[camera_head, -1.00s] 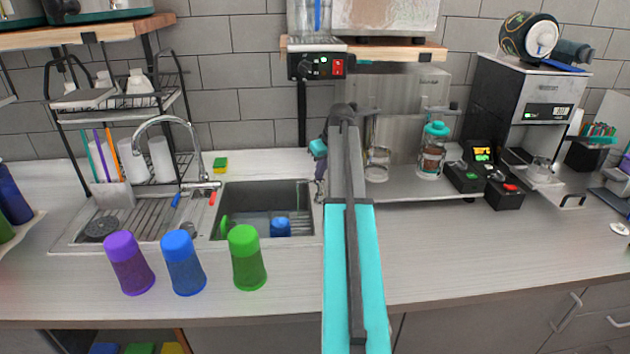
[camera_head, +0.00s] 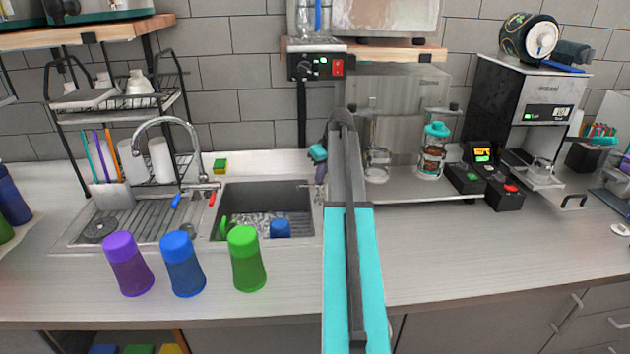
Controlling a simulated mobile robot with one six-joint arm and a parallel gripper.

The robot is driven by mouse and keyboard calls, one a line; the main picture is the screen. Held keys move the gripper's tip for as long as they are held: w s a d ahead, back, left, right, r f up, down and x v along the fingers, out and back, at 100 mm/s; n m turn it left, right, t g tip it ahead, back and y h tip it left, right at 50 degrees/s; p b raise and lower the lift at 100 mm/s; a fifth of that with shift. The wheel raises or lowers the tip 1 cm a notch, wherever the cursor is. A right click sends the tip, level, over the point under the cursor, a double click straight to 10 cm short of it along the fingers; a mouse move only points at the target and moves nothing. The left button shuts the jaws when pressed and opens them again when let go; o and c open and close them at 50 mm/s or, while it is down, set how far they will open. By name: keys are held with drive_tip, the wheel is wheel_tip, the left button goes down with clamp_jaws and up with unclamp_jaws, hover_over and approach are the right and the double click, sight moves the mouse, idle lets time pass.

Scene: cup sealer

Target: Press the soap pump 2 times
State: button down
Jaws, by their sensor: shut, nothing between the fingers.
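My gripper (camera_head: 320,172) is small in the head view, at the far end of my arm, beside the right edge of the sink. Its fingers are shut with nothing held between them. A small metallic piece (camera_head: 318,194) shows just below it at the sink's right edge. I cannot tell whether this piece is part of the soap pump. No soap pump is clearly recognisable, and my arm hides part of the counter behind it. Whether the fingers touch anything is too small to tell.
The sink (camera_head: 240,196) lies left of my arm, with a blue cup (camera_head: 280,229) in it. Purple (camera_head: 128,264), blue (camera_head: 182,263) and green (camera_head: 246,258) cups stand at the front. A teal-lidded jar (camera_head: 433,150) stands right of my arm. The front right counter is clear.

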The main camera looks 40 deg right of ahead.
drive_tip(key=shift+r+p, duration=0.55)
drive_tip(key=shift+r, duration=0.65)
drive_tip(key=shift+f, duration=0.2)
drive_tip(key=shift+f, duration=0.35)
drive_tip(key=shift+f+b, duration=0.65)
drive_tip(key=shift+f, duration=0.25)
drive_tip(key=shift+r, duration=0.1)
drive_tip(key=shift+r+p, duration=0.7)
drive_tip(key=shift+r, duration=0.6)
drive_tip(key=shift+r, duration=0.1)
